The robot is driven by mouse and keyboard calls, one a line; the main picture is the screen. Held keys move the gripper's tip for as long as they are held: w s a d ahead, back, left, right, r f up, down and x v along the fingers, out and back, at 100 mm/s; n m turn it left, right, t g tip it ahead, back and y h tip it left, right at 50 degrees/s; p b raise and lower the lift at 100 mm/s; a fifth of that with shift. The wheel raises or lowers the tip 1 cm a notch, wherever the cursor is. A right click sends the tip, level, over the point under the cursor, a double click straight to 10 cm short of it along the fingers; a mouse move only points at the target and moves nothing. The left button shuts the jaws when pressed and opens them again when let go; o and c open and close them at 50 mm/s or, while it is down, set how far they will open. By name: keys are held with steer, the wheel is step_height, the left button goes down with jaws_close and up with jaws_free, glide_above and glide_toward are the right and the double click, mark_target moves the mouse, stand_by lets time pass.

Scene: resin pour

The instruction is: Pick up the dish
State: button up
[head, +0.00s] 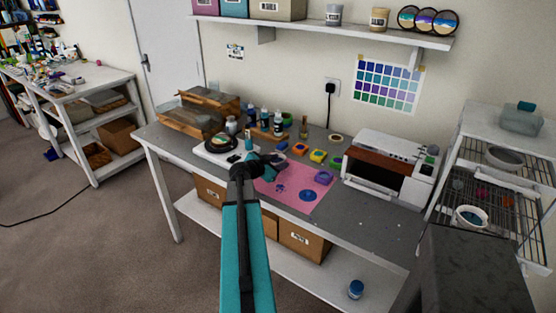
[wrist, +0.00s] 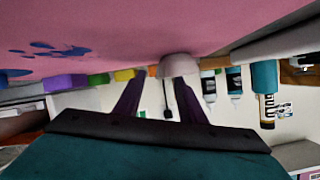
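A small pale pinkish round thing (wrist: 180,65), which may be the dish, sits at the pink mat (wrist: 110,30) in the wrist view, where the scene appears upside down. My gripper (wrist: 157,82) has its two dark fingers spread apart, with nothing seen held between them. The right fingertip overlaps the pale thing in the picture; I cannot tell whether they touch. In the head view my gripper (head: 272,160) is low over the bench at the mat's (head: 310,181) back left corner. It hides what lies beneath, and I cannot make out the dish there.
A white plate-like device (head: 213,154) stands left of my gripper, with bottles (head: 265,119) behind. Small coloured moulds (head: 318,156) lie behind the mat. A white machine (head: 388,172) stands right. A wire rack (head: 490,190) holds white bowls (head: 470,217). The bench's front right (head: 378,222) is mostly clear.

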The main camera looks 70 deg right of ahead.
mark_target(282, 162)
steer(key=shift+p+x, duration=0.45)
steer(key=shift+x, duration=1.05)
jaws_close()
